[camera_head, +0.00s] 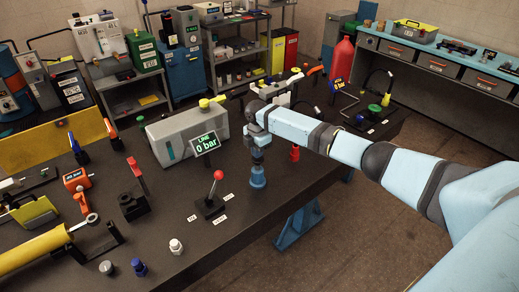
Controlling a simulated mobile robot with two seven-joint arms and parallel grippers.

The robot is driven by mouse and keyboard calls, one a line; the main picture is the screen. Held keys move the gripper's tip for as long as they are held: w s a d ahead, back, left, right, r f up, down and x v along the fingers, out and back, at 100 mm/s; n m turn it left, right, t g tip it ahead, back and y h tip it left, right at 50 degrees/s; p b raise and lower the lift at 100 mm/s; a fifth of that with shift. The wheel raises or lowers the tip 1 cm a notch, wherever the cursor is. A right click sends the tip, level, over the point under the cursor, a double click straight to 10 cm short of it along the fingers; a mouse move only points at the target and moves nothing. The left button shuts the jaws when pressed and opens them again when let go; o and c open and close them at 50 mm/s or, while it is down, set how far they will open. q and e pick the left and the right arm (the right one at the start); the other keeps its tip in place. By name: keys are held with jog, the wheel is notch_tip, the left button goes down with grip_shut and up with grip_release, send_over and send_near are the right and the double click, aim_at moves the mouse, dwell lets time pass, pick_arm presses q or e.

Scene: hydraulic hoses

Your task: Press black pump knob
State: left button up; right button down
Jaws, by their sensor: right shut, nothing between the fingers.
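My right arm comes in from the right, and its gripper (258,153) points down over the bench, behind the red-knobbed lever. The gripper is shut and empty. A blue flared piece (258,177) stands directly below the fingertips; I cannot tell whether they touch. I cannot make out a black pump knob; the arm hides part of the bench behind it. A grey pump-like box (180,135) stands left of the gripper, with a display (206,143) reading "LINE 0 bar". My left gripper is not in view.
A lever with a red ball knob (218,175) stands on the dark bench (225,245). A yellow cylinder (35,248), red tools and small fittings lie at left. A red bottle (342,62) and green knob (374,108) are behind my arm.

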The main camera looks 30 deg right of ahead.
notch_tip(320, 180, up, 10)
jog(key=b, duration=0.2)
jog(key=shift+b, duration=0.3)
jog(key=shift+w, duration=0.1)
dwell(1.4)
